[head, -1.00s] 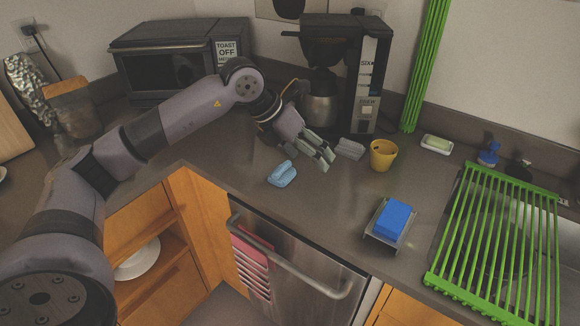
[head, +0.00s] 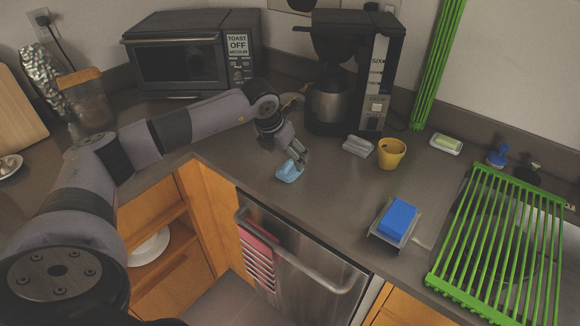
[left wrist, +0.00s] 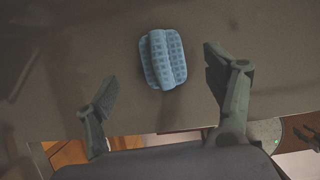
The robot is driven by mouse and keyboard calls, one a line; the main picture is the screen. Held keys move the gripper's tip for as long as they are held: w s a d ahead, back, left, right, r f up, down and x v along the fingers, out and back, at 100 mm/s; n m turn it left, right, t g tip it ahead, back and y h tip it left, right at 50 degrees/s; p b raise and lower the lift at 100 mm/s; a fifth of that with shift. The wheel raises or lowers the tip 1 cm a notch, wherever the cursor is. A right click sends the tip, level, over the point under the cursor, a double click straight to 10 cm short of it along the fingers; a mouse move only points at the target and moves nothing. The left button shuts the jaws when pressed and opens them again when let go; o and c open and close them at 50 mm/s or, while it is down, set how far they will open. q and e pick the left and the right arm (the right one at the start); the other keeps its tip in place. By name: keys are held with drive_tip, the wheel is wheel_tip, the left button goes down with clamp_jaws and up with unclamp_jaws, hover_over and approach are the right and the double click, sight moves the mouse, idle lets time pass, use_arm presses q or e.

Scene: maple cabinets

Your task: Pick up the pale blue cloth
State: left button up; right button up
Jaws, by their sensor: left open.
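The pale blue cloth (head: 288,172) lies folded on the grey counter (head: 310,205), near its front edge. My left gripper (head: 297,157) is right above and behind it in the head view, partly covering it. In the left wrist view the cloth (left wrist: 163,59) shows a waffle weave with a raised fold. The left gripper (left wrist: 165,92) is open there, one finger on each side of the cloth's line, with the cloth beyond the fingertips and apart from them. My right gripper is not in view.
A grey folded cloth (head: 358,146) and a yellow cup (head: 391,153) stand to the right. A coffee maker (head: 350,75) and toaster oven (head: 190,50) are behind. A blue sponge (head: 398,219) sits on a holder near a green rack (head: 500,240). Counter between cloth and sponge is clear.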

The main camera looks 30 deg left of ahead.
sight(290, 162)
use_arm(q)
drive_tip(key=p+x, duration=0.2)
drive_tip(key=x, duration=0.2)
drive_tip(key=shift+d+f, duration=0.1)
drive_tip(key=shift+f, duration=0.05)
drive_tip(key=shift+w+f, duration=0.25)
drive_tip(key=shift+f, duration=0.25)
drive_tip(key=c, duration=1.1)
drive_tip(key=shift+r, duration=0.15)
drive_tip(key=shift+c, duration=0.2)
